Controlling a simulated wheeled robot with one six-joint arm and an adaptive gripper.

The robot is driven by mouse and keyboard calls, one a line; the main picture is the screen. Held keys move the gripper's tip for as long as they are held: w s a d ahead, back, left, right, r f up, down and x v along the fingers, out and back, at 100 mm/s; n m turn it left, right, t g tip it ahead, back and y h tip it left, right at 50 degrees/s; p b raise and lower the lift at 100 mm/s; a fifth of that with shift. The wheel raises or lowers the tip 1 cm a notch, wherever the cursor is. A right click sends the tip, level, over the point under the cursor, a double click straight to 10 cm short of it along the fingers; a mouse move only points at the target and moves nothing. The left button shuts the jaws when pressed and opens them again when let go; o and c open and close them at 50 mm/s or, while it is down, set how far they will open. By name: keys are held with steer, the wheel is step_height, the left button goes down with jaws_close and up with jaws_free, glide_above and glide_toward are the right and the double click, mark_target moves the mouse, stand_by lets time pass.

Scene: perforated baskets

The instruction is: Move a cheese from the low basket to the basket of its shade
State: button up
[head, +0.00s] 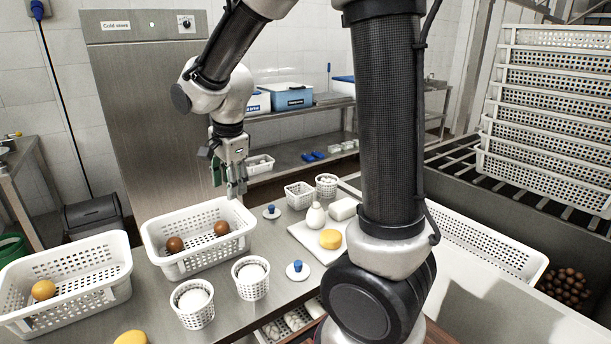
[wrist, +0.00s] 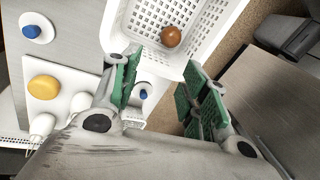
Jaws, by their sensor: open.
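My gripper (head: 236,192) is open and empty above the right rear edge of a white perforated basket (head: 182,267). Two brown round cheeses (head: 175,244) (head: 221,228) lie apart in that basket. A second white basket (head: 112,283) at the left holds one orange-yellow round cheese (head: 43,290). In the wrist view the spread green-padded fingers of my gripper (wrist: 158,70) frame the end of a basket (wrist: 205,40) with one brown cheese (wrist: 171,37) beyond the fingertips. Which basket counts as the low one, I cannot tell.
White cups (head: 193,315) (head: 250,290) with white contents stand in front of the middle basket. A white board (head: 308,238) holds a yellow cheese (head: 330,239) and a white bottle (head: 315,216). Blue-knobbed lids (head: 297,270) lie nearby. Stacked baskets (head: 545,120) stand at right.

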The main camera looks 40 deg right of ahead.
steer(key=s+d+r+n, duration=0.2)
steer(key=s+d+n, duration=0.1)
steer(key=s+n, duration=0.2)
steer(key=s+d+r+n+t, duration=0.1)
steer(key=s+d+r+n, duration=0.2)
steer(key=s, duration=0.7)
steer(key=s+d+r+n, duration=0.3)
steer(key=s+d+n, duration=0.2)
steer(key=s+n, duration=0.2)
steer(key=shift+s+d+r+n+t, duration=0.2)
steer(key=shift+s+n+t, duration=0.1)
steer(key=shift+s, duration=0.1)
